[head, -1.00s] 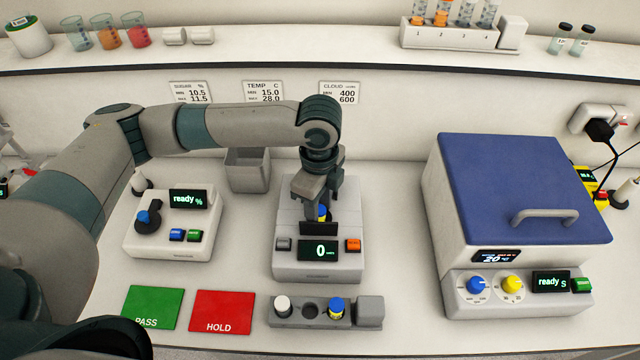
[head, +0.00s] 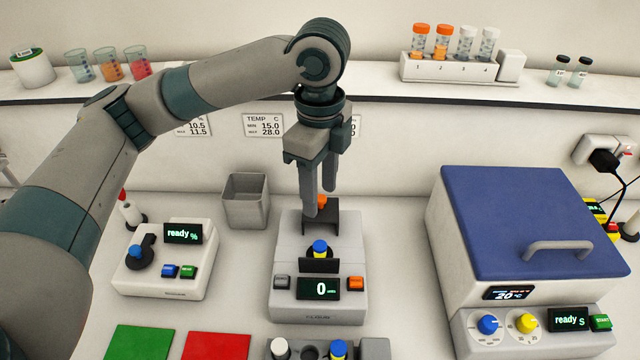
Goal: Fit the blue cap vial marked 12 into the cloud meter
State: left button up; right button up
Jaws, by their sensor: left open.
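The cloud meter (head: 345,268) is the grey box in the middle of the bench, its display reading 0. A second blue cap vial (head: 338,348) stands in the small rack (head: 375,348) at the front. My right gripper is not in view.
A dark bracket with an orange top (head: 322,202) stands at the meter's back, partly behind my fingers. A grey bin (head: 245,205) is behind left, a sugar meter (head: 165,262) left, and a blue-lidded box (head: 530,225) right. Green and red mats lie in front.

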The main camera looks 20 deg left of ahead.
pick_arm(q)
jog(key=shift+r, duration=0.85)
